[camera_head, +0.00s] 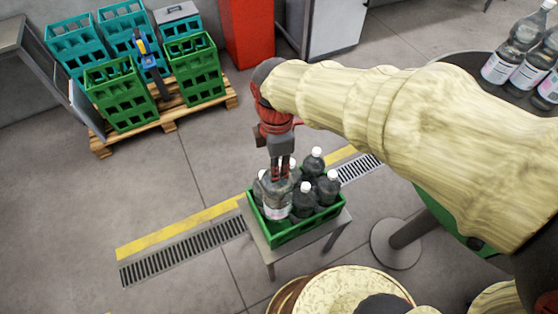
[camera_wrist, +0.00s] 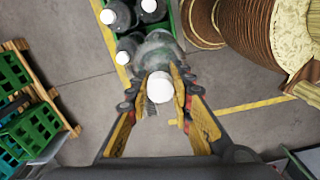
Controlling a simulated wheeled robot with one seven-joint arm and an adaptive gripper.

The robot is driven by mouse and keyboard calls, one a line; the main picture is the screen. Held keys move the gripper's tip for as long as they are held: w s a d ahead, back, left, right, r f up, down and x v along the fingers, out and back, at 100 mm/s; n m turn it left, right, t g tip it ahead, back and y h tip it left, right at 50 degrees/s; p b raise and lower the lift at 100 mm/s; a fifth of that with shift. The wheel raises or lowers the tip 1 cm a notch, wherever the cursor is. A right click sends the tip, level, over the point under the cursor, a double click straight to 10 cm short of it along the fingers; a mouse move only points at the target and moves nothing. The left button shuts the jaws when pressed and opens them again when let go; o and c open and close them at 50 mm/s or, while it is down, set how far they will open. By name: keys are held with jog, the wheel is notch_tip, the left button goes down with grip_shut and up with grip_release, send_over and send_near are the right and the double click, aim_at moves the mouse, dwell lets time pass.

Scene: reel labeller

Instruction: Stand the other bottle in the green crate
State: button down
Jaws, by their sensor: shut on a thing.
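My gripper (camera_head: 281,170) points down and is shut on a clear bottle with a pale label (camera_head: 277,212). In the wrist view the bottle's white cap (camera_wrist: 160,88) shows between the fingers (camera_wrist: 160,100). The green crate (camera_head: 302,230) stands on a small grey table and holds several dark bottles with white caps (camera_head: 328,189). The held bottle is upright at the crate's left part, higher than its neighbours, with its label above the front rim. I cannot tell whether its base is inside or touching the crate floor.
More labelled bottles (camera_head: 497,67) stand on a dark round table at the right, behind my arm. A pallet (camera_head: 170,119) with green and teal crates is at the back left. A floor drain (camera_head: 182,251) and yellow line run past the small table (camera_head: 254,232).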

notch_tip(320, 180, down, 22)
jog(key=b, duration=0.4)
jog(key=shift+w+r, duration=0.1)
jog(key=shift+r, duration=0.15)
jog(key=shift+f, duration=0.1)
jog(key=c, duration=1.6)
grip_release()
jog(key=shift+f, duration=0.1)
